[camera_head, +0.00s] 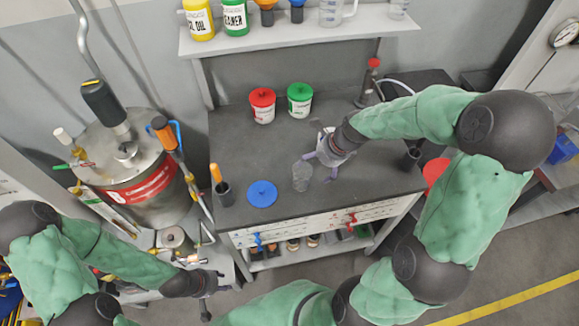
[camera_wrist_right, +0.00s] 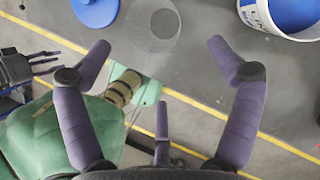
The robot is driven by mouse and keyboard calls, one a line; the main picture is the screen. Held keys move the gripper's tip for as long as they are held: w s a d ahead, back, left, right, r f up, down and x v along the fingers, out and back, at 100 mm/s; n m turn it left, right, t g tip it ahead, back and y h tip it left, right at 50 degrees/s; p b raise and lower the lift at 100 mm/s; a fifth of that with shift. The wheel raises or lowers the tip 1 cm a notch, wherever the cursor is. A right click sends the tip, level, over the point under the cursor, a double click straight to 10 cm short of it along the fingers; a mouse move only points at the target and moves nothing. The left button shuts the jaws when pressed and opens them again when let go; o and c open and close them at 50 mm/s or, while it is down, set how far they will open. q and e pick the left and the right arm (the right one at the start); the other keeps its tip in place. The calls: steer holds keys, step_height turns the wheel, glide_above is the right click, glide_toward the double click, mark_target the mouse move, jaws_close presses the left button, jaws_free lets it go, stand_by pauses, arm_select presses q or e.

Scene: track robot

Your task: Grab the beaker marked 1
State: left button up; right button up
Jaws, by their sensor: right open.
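A clear glass beaker (camera_head: 302,176) stands on the grey workbench top (camera_head: 240,140); no number is readable on it. In the right wrist view a round, transparent glass outline (camera_wrist_right: 155,25) shows near the top, beyond my fingertips. My right gripper (camera_head: 318,157) is open and empty, above the bench just right of and behind the beaker in the head view. Its purple fingers are spread wide in the wrist view (camera_wrist_right: 157,58). My left gripper (camera_head: 213,290) is low beside the bench's front left, far from the beaker; its finger gap is unclear.
A blue lid (camera_head: 262,193) lies left of the beaker. A white tub with blue inside (camera_wrist_right: 285,15) is close to my right gripper. A steel tank (camera_head: 135,175) stands left. A shelf (camera_head: 290,38) overhangs the back.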

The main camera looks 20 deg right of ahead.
mark_target(310, 168)
steer(key=shift+m, duration=0.3)
steer(key=x, duration=0.2)
steer(key=b+x, duration=0.1)
steer(key=x, duration=0.2)
steer(key=shift+w+r+b, duration=0.1)
steer(key=shift+w+b, duration=0.2)
steer(key=shift+w, duration=0.05)
steer(key=x, duration=0.2)
steer(key=b+x, duration=0.1)
steer(key=x, duration=0.1)
steer(key=shift+w+a+f+b, duration=0.25)
steer(key=shift+a+f+b, duration=0.05)
steer(key=shift+a, duration=0.05)
steer(key=c, duration=1)
